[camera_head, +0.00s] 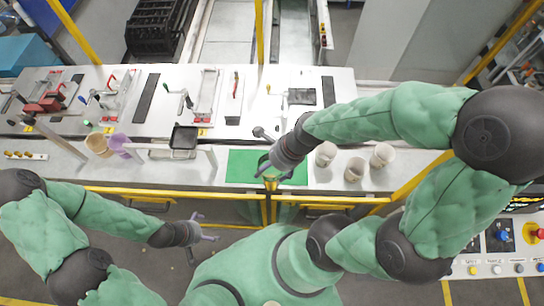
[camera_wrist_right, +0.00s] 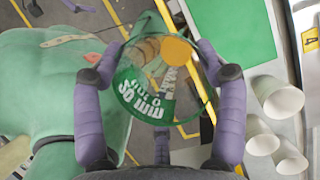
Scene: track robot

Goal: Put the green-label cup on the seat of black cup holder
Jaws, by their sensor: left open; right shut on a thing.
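The green-label cup (camera_wrist_right: 150,92) is clear, with white lettering on its green label. In the right wrist view it sits between the purple fingers of my right gripper (camera_wrist_right: 160,85), which is shut on it. In the head view my right gripper (camera_head: 270,172) is over the green mat (camera_head: 243,162) at the table's front edge, and the cup is hard to make out there. A black square frame (camera_head: 184,139), which looks like the black cup holder, stands on the table left of the mat. My left gripper (camera_head: 203,230) is open and empty in front of the table.
Several white cups stand right of the mat, one of them at its right edge (camera_head: 326,153). A tan cup (camera_head: 98,146) and a purple cup (camera_head: 120,145) are left of the black frame. Clamps and tools line the back panel (camera_head: 220,100). A yellow rail (camera_head: 140,191) runs along the front.

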